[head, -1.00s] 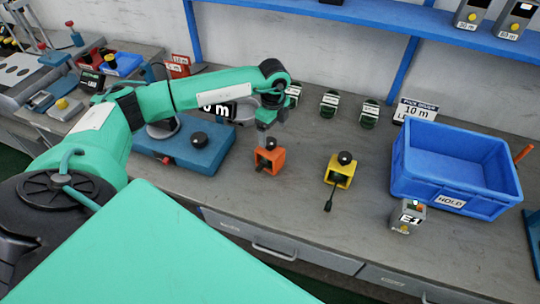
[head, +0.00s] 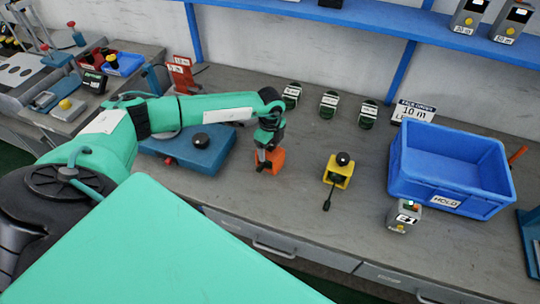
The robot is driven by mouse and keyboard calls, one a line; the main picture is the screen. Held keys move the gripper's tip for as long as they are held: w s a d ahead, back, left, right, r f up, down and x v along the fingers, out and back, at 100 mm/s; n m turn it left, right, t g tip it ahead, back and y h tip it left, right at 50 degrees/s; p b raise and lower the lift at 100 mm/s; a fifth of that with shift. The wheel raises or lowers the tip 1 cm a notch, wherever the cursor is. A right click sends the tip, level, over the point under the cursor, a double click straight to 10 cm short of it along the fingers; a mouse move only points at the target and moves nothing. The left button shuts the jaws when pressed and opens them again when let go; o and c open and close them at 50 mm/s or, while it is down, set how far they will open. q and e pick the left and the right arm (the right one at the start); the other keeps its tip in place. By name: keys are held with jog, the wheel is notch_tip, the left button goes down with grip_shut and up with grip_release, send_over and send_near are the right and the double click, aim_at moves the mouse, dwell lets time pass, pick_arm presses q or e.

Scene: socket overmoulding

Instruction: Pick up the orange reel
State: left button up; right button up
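The orange reel (head: 276,163), a small block-like orange piece, stands on the grey bench in the middle of the head view. My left gripper (head: 264,156) comes down from above, right at the reel, and covers part of it, including its black knob. Whether its fingers touch or are closed on the reel is too small to tell. My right gripper is not in the head view.
A yellow piece with a black knob (head: 339,170) stands to the right. A blue HOLD bin (head: 447,190) and a grey E1 device (head: 404,216) are further right. A blue box (head: 187,145) is close on the left. Several dark green rolls (head: 328,106) line the back.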

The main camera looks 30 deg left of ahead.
pick_arm(q)
jog(key=c, duration=1.1)
jog(key=shift+c, duration=0.7)
jog(key=shift+w+r, duration=0.1)
jog(key=shift+r, duration=0.05)
